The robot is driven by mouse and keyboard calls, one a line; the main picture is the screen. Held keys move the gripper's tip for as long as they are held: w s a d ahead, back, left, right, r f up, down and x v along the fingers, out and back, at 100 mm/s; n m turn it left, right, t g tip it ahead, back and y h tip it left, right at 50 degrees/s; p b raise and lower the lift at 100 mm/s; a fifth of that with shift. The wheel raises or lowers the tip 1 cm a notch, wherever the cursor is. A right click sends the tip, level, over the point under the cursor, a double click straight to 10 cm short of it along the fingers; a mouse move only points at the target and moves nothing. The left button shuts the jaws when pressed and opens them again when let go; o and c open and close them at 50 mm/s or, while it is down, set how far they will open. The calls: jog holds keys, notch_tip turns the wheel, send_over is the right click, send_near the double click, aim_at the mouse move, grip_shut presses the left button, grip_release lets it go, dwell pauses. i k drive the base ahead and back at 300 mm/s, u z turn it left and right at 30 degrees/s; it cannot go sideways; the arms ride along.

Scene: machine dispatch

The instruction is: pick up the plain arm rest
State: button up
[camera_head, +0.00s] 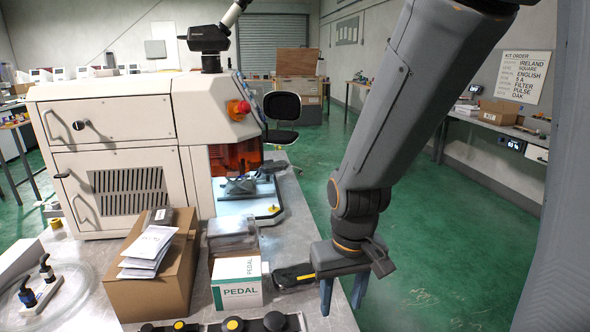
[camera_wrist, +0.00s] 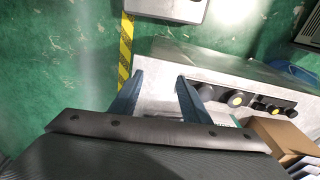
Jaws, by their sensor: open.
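My gripper (camera_head: 342,298) hangs at the right edge of the metal bench with its two blue fingers apart and pointing down. In the wrist view my gripper (camera_wrist: 160,78) is open, with only the pale bench edge and floor showing between its fingers. A flat black padded piece with a yellow strip (camera_head: 293,276) lies just left of my gripper, beside the PEDAL box. I cannot tell whether it is an arm rest. No piece is clearly recognisable as the plain arm rest. My gripper body hides part of the wrist view.
A black panel with knobs (camera_wrist: 238,99) runs along the bench. The beige machine (camera_head: 120,150) stands behind. Green floor (camera_head: 430,240) is clear at right.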

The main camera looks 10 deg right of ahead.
aim_at(279, 168)
jog(key=z, duration=0.5)
jog(key=k, duration=1.2)
jog(key=z, duration=0.8)
jog(key=i, duration=3.1)
jog(key=u, duration=0.6)
jog(key=i, duration=1.45)
jog(key=u, duration=2)
jog(key=i, duration=1)
jog(key=u, duration=0.85)
